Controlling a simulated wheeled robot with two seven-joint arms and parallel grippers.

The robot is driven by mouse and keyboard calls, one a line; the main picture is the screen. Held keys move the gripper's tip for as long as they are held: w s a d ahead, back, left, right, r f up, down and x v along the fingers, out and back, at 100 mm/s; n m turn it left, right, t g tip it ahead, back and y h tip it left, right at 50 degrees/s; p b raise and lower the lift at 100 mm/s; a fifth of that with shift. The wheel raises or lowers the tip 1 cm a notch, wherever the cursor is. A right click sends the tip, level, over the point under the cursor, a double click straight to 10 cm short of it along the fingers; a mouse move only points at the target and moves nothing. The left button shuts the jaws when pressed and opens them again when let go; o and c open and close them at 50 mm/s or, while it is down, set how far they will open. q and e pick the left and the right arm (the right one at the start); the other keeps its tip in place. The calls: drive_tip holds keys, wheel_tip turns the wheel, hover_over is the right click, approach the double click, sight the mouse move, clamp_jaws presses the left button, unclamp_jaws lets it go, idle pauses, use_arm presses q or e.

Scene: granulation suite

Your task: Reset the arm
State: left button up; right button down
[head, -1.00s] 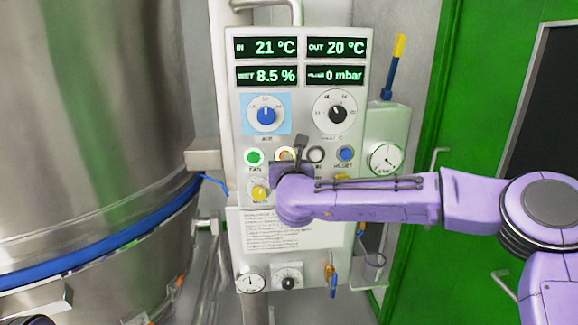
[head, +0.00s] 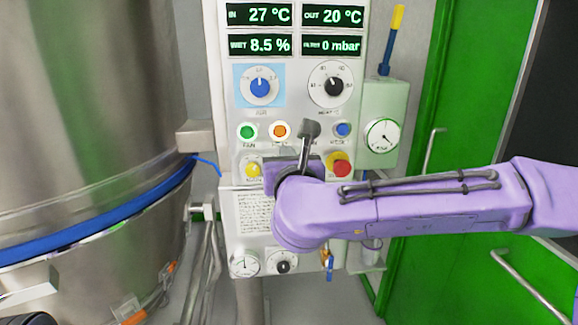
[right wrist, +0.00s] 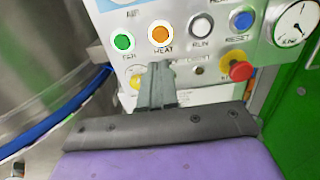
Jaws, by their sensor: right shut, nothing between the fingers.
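My right arm comes in from the right in the head view, purple with dark cables. Its gripper (head: 310,130) has dark grey fingers, shut and empty, in front of the control panel (head: 293,110). In the head view the fingertips overlap the button row, right of the orange-lit HEAT button (head: 280,131) and covering the RUN button. In the right wrist view the shut fingers (right wrist: 160,68) point at the panel below the HEAT button (right wrist: 161,34), and the RUN button (right wrist: 200,29) is clear. The fingers seem apart from the panel.
A green-lit FAN button (head: 247,132), blue RESET button (head: 343,130) and red emergency knob (head: 341,167) lie around the gripper. A large steel vessel (head: 90,110) stands left. A gauge box (head: 383,135) and green door (head: 465,120) are on the right.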

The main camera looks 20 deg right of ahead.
drive_tip(key=shift+s+d, duration=0.1)
drive_tip(key=shift+s, duration=0.4)
drive_tip(key=shift+w, duration=0.1)
